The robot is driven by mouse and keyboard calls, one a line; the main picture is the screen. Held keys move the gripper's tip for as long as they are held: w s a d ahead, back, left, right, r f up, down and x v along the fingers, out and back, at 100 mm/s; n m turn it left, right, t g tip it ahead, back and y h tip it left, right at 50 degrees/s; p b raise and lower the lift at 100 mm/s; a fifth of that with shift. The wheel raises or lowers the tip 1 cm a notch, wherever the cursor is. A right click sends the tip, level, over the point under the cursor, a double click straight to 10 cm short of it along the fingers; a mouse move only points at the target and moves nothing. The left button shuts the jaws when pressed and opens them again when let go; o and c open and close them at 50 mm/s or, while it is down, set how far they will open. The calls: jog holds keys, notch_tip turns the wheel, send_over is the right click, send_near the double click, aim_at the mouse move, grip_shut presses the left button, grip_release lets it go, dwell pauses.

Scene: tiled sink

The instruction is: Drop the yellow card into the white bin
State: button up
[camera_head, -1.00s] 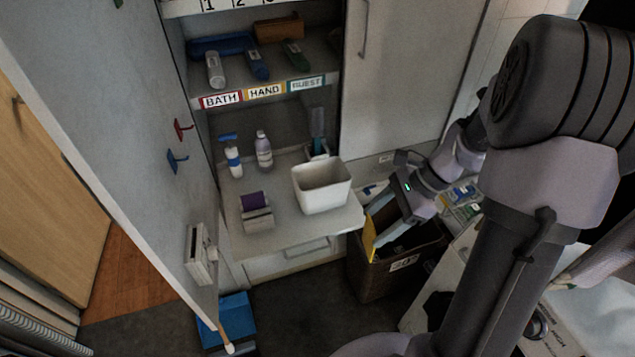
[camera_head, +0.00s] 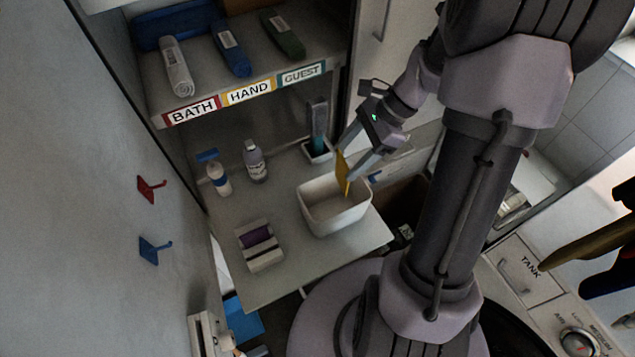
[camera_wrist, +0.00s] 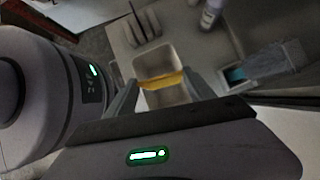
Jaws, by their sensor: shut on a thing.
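The yellow card (camera_head: 344,172) is held upright between the fingers of my gripper (camera_head: 348,162), over the white bin (camera_head: 322,226). In the wrist view the yellow card (camera_wrist: 161,81) spans between the two fingertips, and the white bin (camera_wrist: 158,60) lies beyond it. The bin stands on the pale counter near its right side, and its open top faces up. In the head view the card's lower end overlaps the bin's opening; I cannot tell whether it is below the rim. The card hides part of the bin's inside.
The shelf (camera_head: 245,92) overhangs the back.

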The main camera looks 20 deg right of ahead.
jog(key=f+b, duration=0.1)
jog(key=f, duration=0.1)
jog(key=f+b, duration=0.4)
jog(key=shift+s, duration=0.4)
jog(key=o, duration=1.8)
jog(key=shift+r, duration=0.1)
jog(key=p+v, duration=0.5)
jog(key=v, duration=1.2)
jog(key=shift+r, duration=0.2)
